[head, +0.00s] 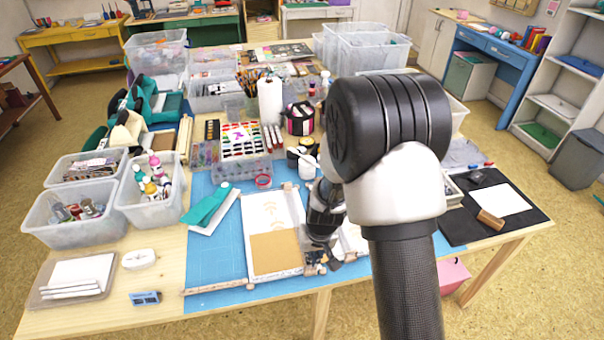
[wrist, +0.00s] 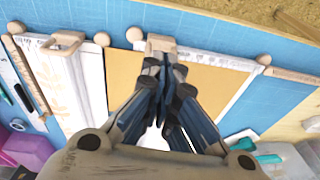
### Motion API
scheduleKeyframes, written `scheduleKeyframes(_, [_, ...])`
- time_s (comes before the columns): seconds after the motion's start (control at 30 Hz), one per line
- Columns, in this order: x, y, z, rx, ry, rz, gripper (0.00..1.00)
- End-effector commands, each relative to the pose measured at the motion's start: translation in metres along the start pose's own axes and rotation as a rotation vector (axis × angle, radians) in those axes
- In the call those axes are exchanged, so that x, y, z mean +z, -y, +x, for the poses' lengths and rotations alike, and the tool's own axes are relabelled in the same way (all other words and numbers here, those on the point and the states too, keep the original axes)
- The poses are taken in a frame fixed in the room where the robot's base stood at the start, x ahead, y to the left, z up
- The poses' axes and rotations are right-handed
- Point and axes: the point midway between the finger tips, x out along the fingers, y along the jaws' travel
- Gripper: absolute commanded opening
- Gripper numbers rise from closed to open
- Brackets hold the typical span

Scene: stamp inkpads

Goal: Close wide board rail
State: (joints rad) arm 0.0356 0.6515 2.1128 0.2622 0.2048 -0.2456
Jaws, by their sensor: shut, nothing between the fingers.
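The wide board (head: 275,220) lies on the blue mat, white with a tan panel on its front half; the panel also shows in the wrist view (wrist: 208,85). A thin wooden rail (head: 215,287) sticks out to the left from the board's front left corner, away from the board; in the wrist view it runs right (wrist: 297,77) from near a round wooden knob. My gripper (head: 316,262) is at the board's front right corner, pointing down. In the wrist view its fingers (wrist: 165,70) are together and empty, close to a small wooden block (wrist: 160,43). Contact cannot be told.
A second white board (head: 352,239) lies to the right, partly hidden by my arm. A teal-and-white folded item (head: 208,207) lies left of the wide board. Paint sets and bins stand behind. The mat left of the board is mostly clear.

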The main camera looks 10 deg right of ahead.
Motion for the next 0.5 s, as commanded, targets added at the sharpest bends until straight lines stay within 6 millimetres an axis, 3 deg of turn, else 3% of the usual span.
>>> scheduleKeyframes(0.17, [-0.006, -0.001, -0.015, 0.0, -0.002, -0.001, 0.0])
scheduleKeyframes(0.33, [-0.018, -0.001, -0.045, 0.0, -0.003, -0.001, 0.0])
scheduleKeyframes(0.5, [0.001, -0.003, -0.081, 0.0, -0.003, -0.001, 0.0])
